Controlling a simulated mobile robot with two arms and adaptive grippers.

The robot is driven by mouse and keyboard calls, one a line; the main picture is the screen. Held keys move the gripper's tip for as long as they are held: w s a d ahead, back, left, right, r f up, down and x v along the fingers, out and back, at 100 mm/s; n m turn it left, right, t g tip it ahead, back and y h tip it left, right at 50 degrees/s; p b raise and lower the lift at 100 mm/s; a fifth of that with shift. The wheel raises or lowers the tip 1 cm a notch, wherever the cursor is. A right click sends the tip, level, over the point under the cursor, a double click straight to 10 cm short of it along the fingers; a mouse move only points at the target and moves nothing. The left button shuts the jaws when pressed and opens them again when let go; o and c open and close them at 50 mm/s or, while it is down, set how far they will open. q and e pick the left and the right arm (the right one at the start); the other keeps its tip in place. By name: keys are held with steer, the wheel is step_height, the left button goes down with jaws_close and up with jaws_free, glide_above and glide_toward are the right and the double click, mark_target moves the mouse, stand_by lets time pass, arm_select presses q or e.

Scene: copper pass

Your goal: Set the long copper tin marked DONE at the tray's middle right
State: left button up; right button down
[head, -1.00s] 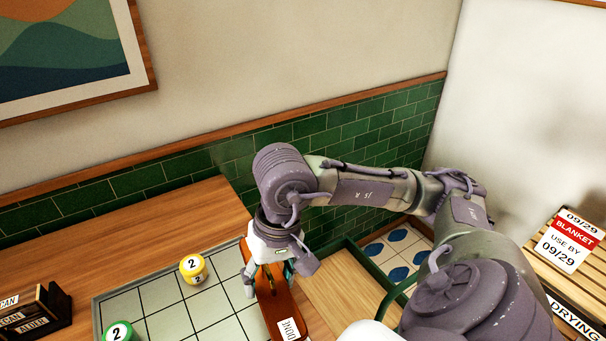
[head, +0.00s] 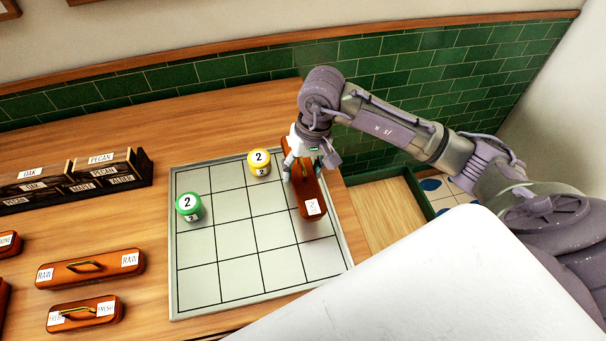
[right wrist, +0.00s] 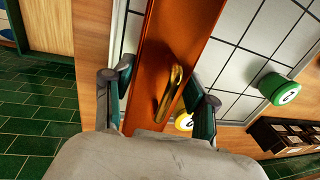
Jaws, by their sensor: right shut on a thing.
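The long copper tin (head: 306,194) has a white label on its near end, too small to read now. It is at the right side of the grey gridded tray (head: 218,285), lengthwise from back to front. My left gripper is not in view.
A yellow jar (head: 259,162) and a green jar (head: 189,207) stand on the tray, left of the tin. Other copper tins (head: 90,268) lie at the left. A dark label rack (head: 75,183) stands behind them. The tray's front cells are clear.

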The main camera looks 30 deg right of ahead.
mark_target(303, 180)
step_height(303, 180, down, 2)
steer(key=shift+s+f+p, duration=0.1)
steer(key=shift+f+p, duration=0.1)
steer(key=shift+p, duration=0.25)
steer(key=shift+f, duration=0.45)
steer(key=shift+f, duration=0.1)
steer(key=c, duration=0.8)
jaws_free()
steer(key=o, duration=0.5)
steer(key=shift+c, duration=0.2)
